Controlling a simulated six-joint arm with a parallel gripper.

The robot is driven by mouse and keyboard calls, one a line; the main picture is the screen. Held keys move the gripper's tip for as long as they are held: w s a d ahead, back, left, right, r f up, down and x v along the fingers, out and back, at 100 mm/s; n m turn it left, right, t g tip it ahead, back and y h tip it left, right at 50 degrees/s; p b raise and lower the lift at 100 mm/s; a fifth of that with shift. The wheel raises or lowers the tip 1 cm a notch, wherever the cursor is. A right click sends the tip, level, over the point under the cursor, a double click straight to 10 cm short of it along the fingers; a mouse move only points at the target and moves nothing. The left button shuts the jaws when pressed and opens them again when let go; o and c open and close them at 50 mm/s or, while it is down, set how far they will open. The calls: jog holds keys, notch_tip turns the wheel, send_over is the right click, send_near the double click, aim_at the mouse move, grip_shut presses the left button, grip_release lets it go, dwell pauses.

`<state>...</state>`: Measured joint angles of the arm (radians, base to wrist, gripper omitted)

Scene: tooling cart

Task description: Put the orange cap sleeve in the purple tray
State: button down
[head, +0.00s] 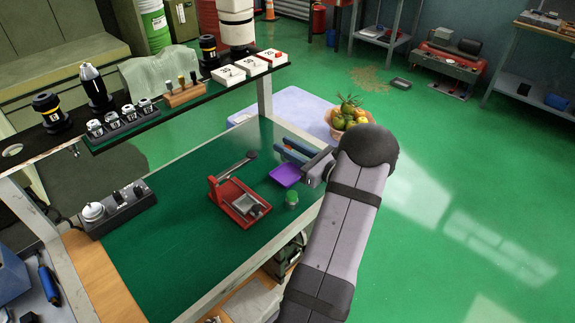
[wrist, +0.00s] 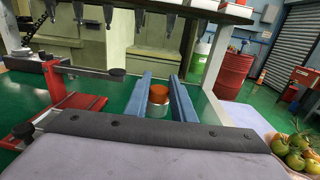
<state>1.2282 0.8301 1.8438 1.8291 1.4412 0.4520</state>
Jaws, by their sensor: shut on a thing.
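The orange cap sleeve (wrist: 158,92) shows between the two blue fingers in the wrist view, with a pale grey part below it. My gripper (wrist: 160,80) is shut on it. I cannot tell the height of the sleeve above the bench. The tray is not clear in the wrist view.
A red press with a lever (head: 240,200) stands left of the tray. A raised shelf (head: 190,97) with bottles and tools runs along the back.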

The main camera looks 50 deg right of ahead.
jog(key=shift+f+p, duration=0.5)
jog(key=shift+f, duration=2.75)
jog(key=shift+f, duration=0.15)
jog(key=c, duration=1.5)
grip_release()
jog(key=shift+r, duration=0.2)
jog(key=s+b, duration=0.1)
jog(key=s, duration=0.3)
jog(key=s+b, duration=0.1)
jog(key=s, duration=0.3)
jog(key=s+b, duration=0.1)
jog(key=s, duration=0.3)
jog(key=shift+d, duration=0.3)
